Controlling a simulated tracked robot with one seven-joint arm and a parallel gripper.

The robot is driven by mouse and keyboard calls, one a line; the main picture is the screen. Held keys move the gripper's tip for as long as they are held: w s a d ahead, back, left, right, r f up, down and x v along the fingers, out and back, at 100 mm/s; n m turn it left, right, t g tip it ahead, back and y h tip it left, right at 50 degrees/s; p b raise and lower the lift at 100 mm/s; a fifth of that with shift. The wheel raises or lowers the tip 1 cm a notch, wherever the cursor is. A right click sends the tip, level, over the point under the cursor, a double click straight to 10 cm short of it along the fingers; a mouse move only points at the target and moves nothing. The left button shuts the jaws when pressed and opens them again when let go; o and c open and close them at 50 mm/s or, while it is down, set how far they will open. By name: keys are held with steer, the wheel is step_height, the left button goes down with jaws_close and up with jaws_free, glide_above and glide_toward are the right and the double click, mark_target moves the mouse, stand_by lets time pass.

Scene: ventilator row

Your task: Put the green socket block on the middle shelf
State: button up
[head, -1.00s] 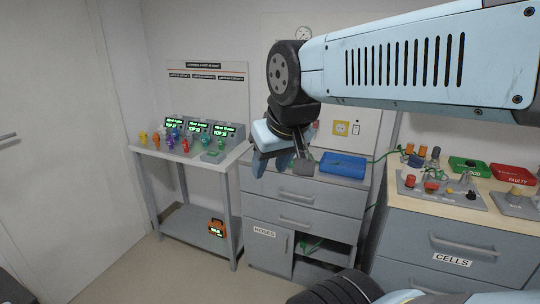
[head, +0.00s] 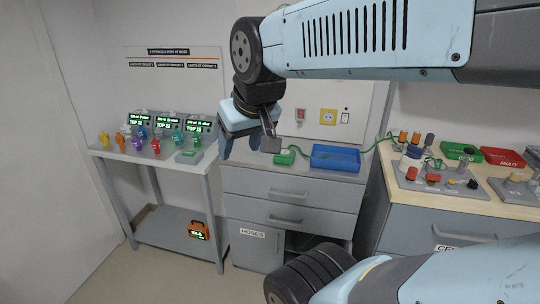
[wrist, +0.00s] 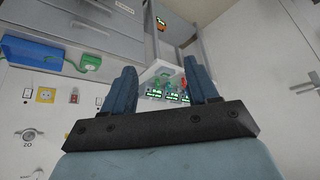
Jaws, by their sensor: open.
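The green socket block (head: 285,157) sits on top of the grey drawer cabinet (head: 300,186), just left of a blue tray (head: 335,158). A thin green lead shows beside it. The block also shows in the wrist view (wrist: 90,63), left of my fingers. My gripper (head: 241,146) hangs left of the block in the head view, apart from it. In the wrist view my gripper (wrist: 157,72) is open, with nothing between its fingers. Below the drawers the cabinet has an open shelf bay (head: 309,241), dark and partly hidden by my own body; I cannot make out its shelf levels clearly.
A grey table (head: 155,164) at left carries several coloured fittings and lit displays, with an orange device (head: 198,230) on its lower shelf. At right a bench (head: 460,188) holds knobbed panels, a green bin (head: 461,151) and a red bin (head: 503,157). Floor between table legs and cabinet is clear.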

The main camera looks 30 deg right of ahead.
mark_target(283, 155)
steer(key=o, duration=0.7)
steer(key=shift+m+t, duration=0.9)
steer(key=w+f, duration=0.1)
steer(key=w, duration=0.3)
steer(key=w+d+f, duration=0.1)
steer(key=w, duration=0.3)
steer(key=w+d+f, duration=0.1)
steer(key=w, duration=0.3)
steer(key=shift+w+f, duration=0.15)
steer(key=shift+f, duration=0.1)
steer(key=shift+o, duration=0.2)
steer(key=w+d+f+m+t+h, duration=0.25)
steer(key=w+d+f, duration=0.45)
steer(key=w, duration=0.4)
steer(key=w+d+f+m+g+h, duration=0.1)
steer(key=d+f+m+h, duration=0.25)
steer(key=d+f, duration=0.45)
steer(key=w+d+f+m+h, duration=0.2)
steer(key=d+f+h, duration=0.2)
steer(key=d+f, duration=0.45)
steer(key=x, duration=0.4)
steer(key=d+r+x, duration=0.1)
steer(key=x, duration=0.4)
steer(key=s+x, duration=0.1)
steer(key=x, duration=0.3)
steer(key=shift+w+d+r, duration=0.1)
steer(key=shift+w+d, duration=0.2)
steer(key=shift+d, duration=0.25)
